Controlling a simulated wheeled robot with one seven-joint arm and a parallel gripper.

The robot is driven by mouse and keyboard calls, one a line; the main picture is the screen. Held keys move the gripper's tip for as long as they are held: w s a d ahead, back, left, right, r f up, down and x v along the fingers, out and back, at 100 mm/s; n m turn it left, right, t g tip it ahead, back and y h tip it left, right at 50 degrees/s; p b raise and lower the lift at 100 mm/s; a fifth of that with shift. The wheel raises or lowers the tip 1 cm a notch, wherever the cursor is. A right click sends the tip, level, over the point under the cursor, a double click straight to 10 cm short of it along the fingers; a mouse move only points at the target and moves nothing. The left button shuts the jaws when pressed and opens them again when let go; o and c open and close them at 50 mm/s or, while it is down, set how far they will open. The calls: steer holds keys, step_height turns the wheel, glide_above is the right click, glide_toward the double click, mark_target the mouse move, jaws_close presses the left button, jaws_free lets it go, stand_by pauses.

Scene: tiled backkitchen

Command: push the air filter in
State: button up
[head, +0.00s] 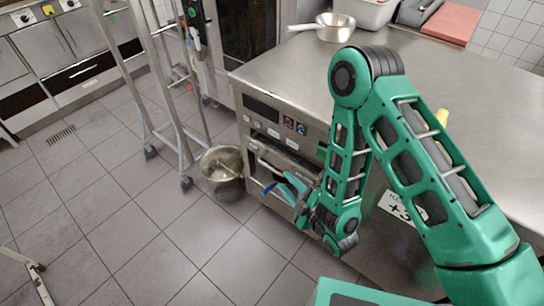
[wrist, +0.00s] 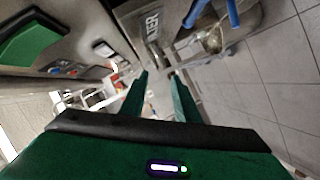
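In the head view a blue piece (head: 268,188) shows at the low front of the steel appliance (head: 262,130), largely behind my gripper (head: 289,187). In the wrist view my gripper (wrist: 158,73) has its two green fingers apart with nothing between them. The fingers point toward the panel's side; I see no clear contact. How far the filter stands out is hidden.
A metal bucket (head: 222,180) stands on the floor left of the appliance, near a wheeled metal rack (head: 172,100). The steel counter (head: 430,95) lies above, with a pan (head: 335,27) at the back. The tiled floor in front is free.

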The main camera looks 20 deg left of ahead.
mark_target(273, 170)
steer(key=x, duration=1.1)
steer(key=shift+s+a+r, duration=0.1)
steer(key=shift+s+a, duration=0.1)
steer(key=shift+a, duration=0.05)
jaws_close()
